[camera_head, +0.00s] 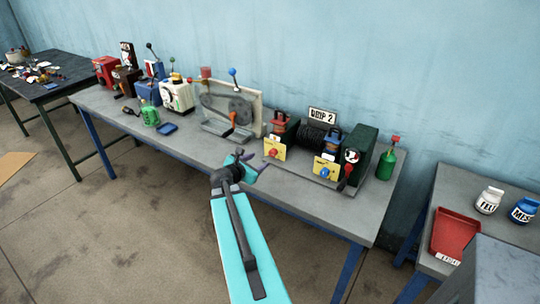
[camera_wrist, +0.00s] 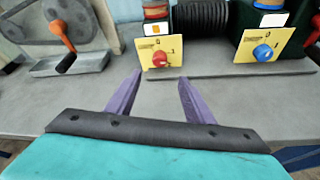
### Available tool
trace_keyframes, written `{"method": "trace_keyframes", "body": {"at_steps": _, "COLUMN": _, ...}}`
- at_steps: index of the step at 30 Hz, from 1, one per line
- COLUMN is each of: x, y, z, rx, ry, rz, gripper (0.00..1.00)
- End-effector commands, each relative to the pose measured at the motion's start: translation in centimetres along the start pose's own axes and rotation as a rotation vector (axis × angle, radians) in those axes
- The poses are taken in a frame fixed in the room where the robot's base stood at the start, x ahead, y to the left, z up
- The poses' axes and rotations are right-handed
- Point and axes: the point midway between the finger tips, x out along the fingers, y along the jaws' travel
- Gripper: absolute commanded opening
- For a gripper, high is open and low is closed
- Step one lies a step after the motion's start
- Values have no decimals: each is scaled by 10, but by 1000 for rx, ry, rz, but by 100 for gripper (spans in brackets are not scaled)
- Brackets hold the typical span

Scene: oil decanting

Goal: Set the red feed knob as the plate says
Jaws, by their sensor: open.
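The red knob (camera_head: 272,154) sits on a yellow plate (camera_head: 276,148) on the front of the left unit of the machine on the bench. In the wrist view the red knob (camera_wrist: 160,58) lies straight beyond my fingers, on its yellow plate (camera_wrist: 152,46) with small dark marks. Its exact pointer angle is hard to read. A white sign (camera_head: 322,115) above the machine appears to read "PUMP 2". My gripper (camera_head: 253,160) is open and empty, in front of the red knob and apart from it. Its two purple fingers (camera_wrist: 159,82) point toward the plate.
A blue knob (camera_wrist: 262,53) on a second yellow plate is to the right.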

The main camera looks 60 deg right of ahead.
Motion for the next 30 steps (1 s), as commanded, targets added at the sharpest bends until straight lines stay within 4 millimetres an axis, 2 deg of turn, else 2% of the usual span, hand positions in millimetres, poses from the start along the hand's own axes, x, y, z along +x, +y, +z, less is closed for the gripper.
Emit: {"method": "trace_keyframes", "body": {"at_steps": 30, "x": 101, "y": 2, "z": 1, "rx": 0, "ry": 1, "rz": 1, "gripper": 48}}
